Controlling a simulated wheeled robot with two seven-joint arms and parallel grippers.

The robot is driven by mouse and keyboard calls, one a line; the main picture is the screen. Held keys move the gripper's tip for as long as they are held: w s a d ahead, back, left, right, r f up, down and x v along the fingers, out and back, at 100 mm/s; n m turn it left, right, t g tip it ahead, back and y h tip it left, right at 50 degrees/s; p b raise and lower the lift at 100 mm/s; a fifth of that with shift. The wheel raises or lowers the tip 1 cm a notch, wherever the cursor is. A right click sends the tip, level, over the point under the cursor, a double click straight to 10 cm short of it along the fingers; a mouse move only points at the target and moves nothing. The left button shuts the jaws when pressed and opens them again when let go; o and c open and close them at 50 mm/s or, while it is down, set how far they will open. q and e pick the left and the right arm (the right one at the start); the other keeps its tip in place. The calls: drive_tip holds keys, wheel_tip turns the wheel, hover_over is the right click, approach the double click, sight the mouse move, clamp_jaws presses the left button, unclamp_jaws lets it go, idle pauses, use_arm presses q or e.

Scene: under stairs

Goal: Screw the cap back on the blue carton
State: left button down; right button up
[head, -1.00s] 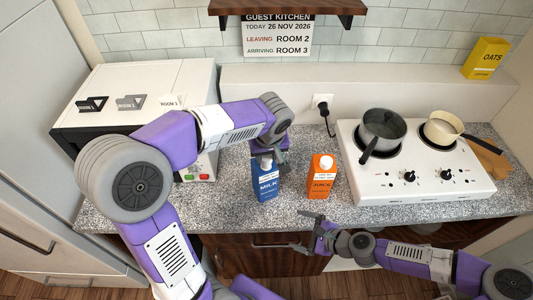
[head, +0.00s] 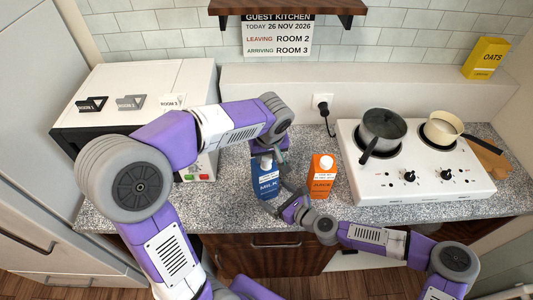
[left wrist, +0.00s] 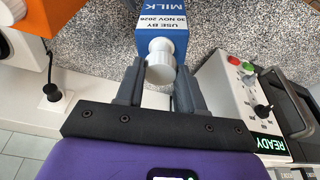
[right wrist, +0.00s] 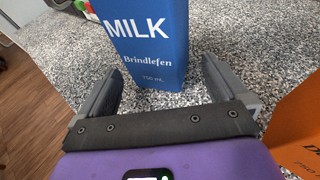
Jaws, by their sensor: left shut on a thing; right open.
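The blue milk carton (head: 266,187) stands upright on the speckled counter. My left gripper (head: 268,156) is above its top. In the left wrist view, the left fingers are shut on the white cap (left wrist: 159,68), which is lined up at the carton's white spout (left wrist: 168,44). Whether the threads are engaged cannot be told. My right gripper (head: 280,198) is low at the carton's front right. In the right wrist view, its fingers are open, one to each side of the blue carton (right wrist: 150,65), with space between them and its sides.
An orange juice carton (head: 321,177) stands close to the right of my right gripper. The white hob (head: 427,187) with a pot (head: 383,128) and a pan (head: 441,127) is farther right. A white appliance (head: 140,82) stands at the left.

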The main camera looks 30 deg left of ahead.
drive_tip(key=shift+x, duration=2.4)
drive_tip(key=c, duration=1.8)
drive_tip(key=shift+f, duration=0.1)
drive_tip(key=shift+f, duration=0.15)
use_arm(q)
drive_tip(key=shift+w+a, duration=0.25)
drive_tip(key=shift+w, duration=0.05)
drive_tip(key=shift+f, duration=1.1)
use_arm(e)
drive_tip(key=shift+d, duration=0.1)
